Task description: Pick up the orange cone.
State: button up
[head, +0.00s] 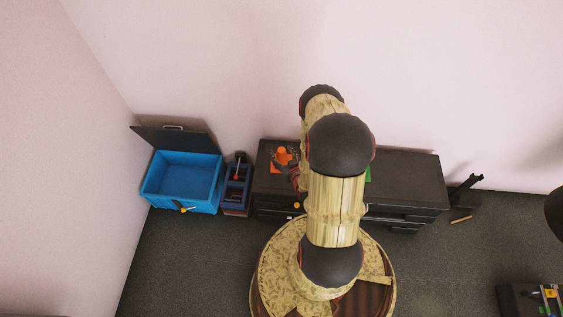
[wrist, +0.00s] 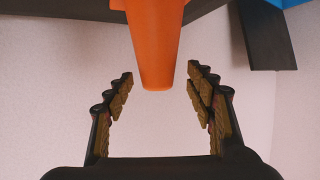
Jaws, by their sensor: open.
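The orange cone (wrist: 155,45) fills the upper middle of the wrist view, its narrow end pointing down the picture toward my jaws. My gripper (wrist: 160,85) is open, with one finger on each side of the cone's narrow end. Both fingers look apart from the cone. In the head view the cone (head: 282,156) is a small orange shape on the left part of the dark cabinet top (head: 410,175). My gripper (head: 294,176) is beside it there, mostly hidden by my arm.
An open blue box (head: 182,180) with a dark lid stands left of the cabinet. A small dark blue bin (head: 236,186) stands between them. A green item (head: 368,174) shows behind my arm. The pale wall is close behind the cabinet.

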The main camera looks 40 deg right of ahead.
jog(key=b+x, duration=0.2)
jog(key=x, duration=0.4)
jog(key=shift+d+r+b, duration=0.15)
jog(key=shift+r+b, duration=0.05)
jog(key=shift+b, duration=0.15)
jog(key=shift+c, duration=0.2)
jog(key=shift+c, duration=1.2)
jog(key=c, duration=1.1)
grip_shut()
